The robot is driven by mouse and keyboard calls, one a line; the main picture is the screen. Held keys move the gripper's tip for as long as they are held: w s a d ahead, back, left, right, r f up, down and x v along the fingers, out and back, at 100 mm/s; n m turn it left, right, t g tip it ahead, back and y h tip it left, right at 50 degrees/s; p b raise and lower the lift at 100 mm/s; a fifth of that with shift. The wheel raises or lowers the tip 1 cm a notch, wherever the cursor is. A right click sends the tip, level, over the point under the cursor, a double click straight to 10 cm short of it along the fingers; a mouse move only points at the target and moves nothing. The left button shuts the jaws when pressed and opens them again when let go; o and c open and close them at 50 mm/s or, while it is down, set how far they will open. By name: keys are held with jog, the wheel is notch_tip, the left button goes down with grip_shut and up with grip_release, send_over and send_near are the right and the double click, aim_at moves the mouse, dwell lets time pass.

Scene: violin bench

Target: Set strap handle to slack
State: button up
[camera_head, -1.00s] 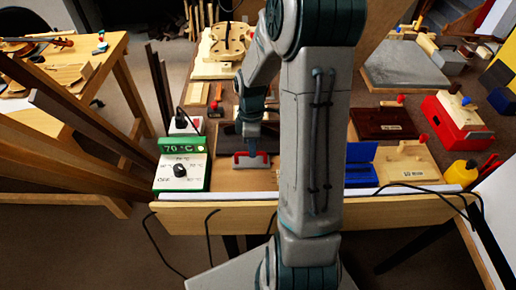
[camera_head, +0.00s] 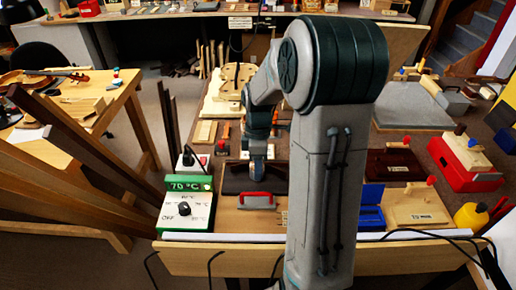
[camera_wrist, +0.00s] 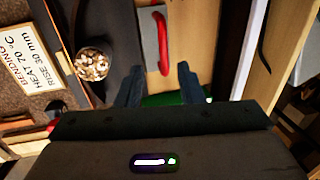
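The strap handle appears to be the red bar handle (camera_head: 256,195) on a pale grey plate, lying near the bench's front edge. It also shows in the wrist view as a red bar (camera_wrist: 163,42), just beyond the fingers. My gripper (camera_head: 258,183) points down directly behind the handle in the head view. In the wrist view my gripper (camera_wrist: 160,84) has its two dark fingers apart with nothing held between them. I cannot tell whether the fingers touch the handle.
A control box (camera_head: 187,214) with a green 70 °C display and a black knob stands left of the handle. A dark slab (camera_head: 240,177) lies behind it. A blue box (camera_head: 370,212) and wooden block (camera_head: 416,208) are to the right. A bending sign (camera_wrist: 27,72) shows at left.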

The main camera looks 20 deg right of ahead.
notch_tip(320, 180, up, 7)
jog(key=w, duration=0.1)
jog(key=shift+d+f, duration=0.15)
jog(key=shift+d, duration=0.1)
jog(key=shift+w, duration=0.1)
jog(key=s+a+r+m+t, duration=0.2)
jog(key=s+a+m, duration=0.2)
jog(key=s+m, duration=0.2)
jog(key=s+a+r+m+t+h+p, duration=0.1)
jog(key=s+a+m, duration=0.4)
jog(key=s, duration=0.5)
jog(key=shift+a+r+m+t, duration=0.15)
jog(key=shift+r+m+t, duration=0.75)
jog(key=shift+m, duration=0.2)
dwell(1.4)
